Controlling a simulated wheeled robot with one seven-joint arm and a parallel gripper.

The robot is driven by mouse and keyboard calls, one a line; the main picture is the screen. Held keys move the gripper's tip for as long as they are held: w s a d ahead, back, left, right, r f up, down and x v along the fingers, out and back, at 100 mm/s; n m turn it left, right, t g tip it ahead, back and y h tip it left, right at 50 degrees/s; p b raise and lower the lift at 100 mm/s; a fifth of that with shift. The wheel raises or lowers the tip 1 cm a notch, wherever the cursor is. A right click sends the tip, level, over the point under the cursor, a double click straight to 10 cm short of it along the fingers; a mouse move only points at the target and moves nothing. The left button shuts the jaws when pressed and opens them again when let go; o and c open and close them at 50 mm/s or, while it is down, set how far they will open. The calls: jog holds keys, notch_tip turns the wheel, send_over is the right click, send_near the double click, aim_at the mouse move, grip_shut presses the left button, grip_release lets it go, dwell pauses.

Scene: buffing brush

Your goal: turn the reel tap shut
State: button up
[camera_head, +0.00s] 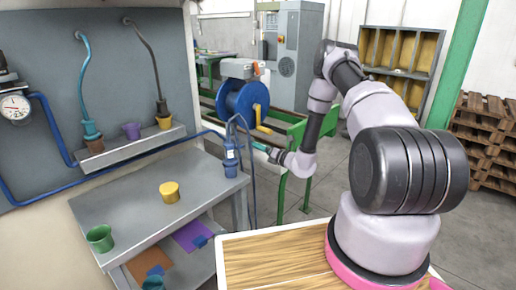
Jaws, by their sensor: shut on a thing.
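The blue hose reel (243,101) stands behind the grey bench, with a yellow crank on its right side. My arm reaches down from the right, and my gripper (268,150) points left at the bench's far right corner, below the reel. My gripper is shut on a small teal part (259,147), which looks like the handle of the reel tap. The part is small and partly hidden by the fingers, so I cannot tell its turn angle. A blue fitting (231,162) with a looped blue hose stands just left of it on the bench corner.
The grey bench (140,205) holds a yellow cup (169,191) and a green cup (100,238). A wall ledge (130,150) carries several pots, two with hoses. A green frame (299,135) stands behind my wrist. A wooden top (270,262) is in front.

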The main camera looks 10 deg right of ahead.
jog(key=shift+d+f+m, duration=0.1)
jog(key=shift+f+m, duration=0.05)
jog(key=shift+m, duration=2.3)
jog(key=shift+f+m, duration=0.1)
jog(key=shift+m, duration=2.35)
jog(key=o, duration=1.3)
jog(key=v, duration=1.1)
